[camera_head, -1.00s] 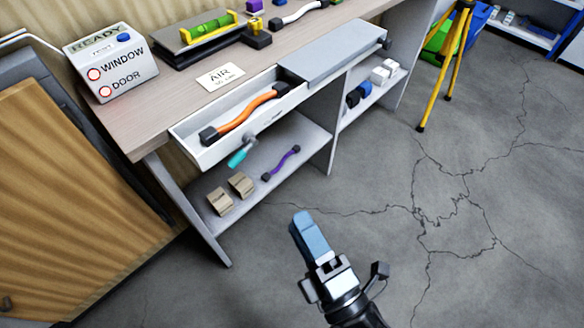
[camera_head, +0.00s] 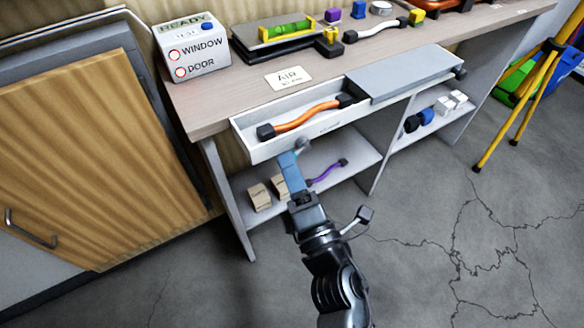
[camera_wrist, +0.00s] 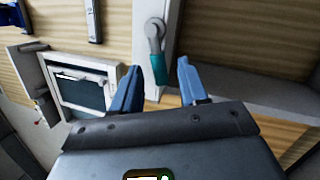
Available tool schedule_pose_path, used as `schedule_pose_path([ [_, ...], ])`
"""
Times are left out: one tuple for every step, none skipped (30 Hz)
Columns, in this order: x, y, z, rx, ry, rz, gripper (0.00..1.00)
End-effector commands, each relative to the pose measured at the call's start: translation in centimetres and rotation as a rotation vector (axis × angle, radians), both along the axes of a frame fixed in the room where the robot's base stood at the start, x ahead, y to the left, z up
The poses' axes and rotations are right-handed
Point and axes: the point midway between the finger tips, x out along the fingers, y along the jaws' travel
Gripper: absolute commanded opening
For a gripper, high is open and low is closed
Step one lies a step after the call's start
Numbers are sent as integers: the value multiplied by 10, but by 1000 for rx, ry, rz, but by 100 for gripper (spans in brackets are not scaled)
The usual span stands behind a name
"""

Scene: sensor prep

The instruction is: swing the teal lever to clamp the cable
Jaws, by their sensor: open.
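The teal lever hangs from a grey pivot under the front of the open white drawer (camera_head: 290,146). In the head view only its grey end (camera_head: 302,145) shows clearly; my gripper hides most of the teal part. In the wrist view the teal lever (camera_wrist: 159,69) points down and appears between my two blue fingers. My gripper (camera_head: 287,158) is open and just below the drawer front; its fingers stand apart in the wrist view (camera_wrist: 159,66). I cannot tell whether they touch the lever. An orange cable (camera_head: 305,116) with black ends lies in the drawer.
The desk top (camera_head: 215,110) is above. Below the drawer, a shelf (camera_head: 345,150) holds brown boxes (camera_head: 259,197) and a purple cable (camera_head: 327,172). A wooden cabinet door (camera_head: 90,160) stands left, and a yellow tripod (camera_head: 520,110) right. The floor in front is clear.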

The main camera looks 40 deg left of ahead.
Motion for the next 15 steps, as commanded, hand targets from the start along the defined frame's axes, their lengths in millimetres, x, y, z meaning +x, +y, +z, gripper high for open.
schedule_pose_path([
  [1, 2, 1, 0, 0, 0, 43],
  [1, 2, 1, 0, 0, 0, 43],
  [1, 2, 1, 0, 0, 0, 43],
  [1, 2, 1, 0, 0, -1, 43],
  [1, 2, 1, 0, 0, -1, 43],
  [1, 2, 1, 0, 0, -1, 43],
  [1, 2, 1, 0, 0, -1, 43],
  [1, 2, 1, 0, 0, -1, 43],
  [1, 2, 1, 0, 0, -1, 41],
  [1, 2, 1, 0, 0, -1, 38],
  [1, 2, 1, 0, 0, -1, 36],
  [1, 2, 1, 0, 0, -1, 32],
  [1, 2, 1, 1, 1, -1, 29],
  [1, 2, 1, 1, 1, -1, 26],
  [1, 2, 1, 1, 1, -1, 22],
])
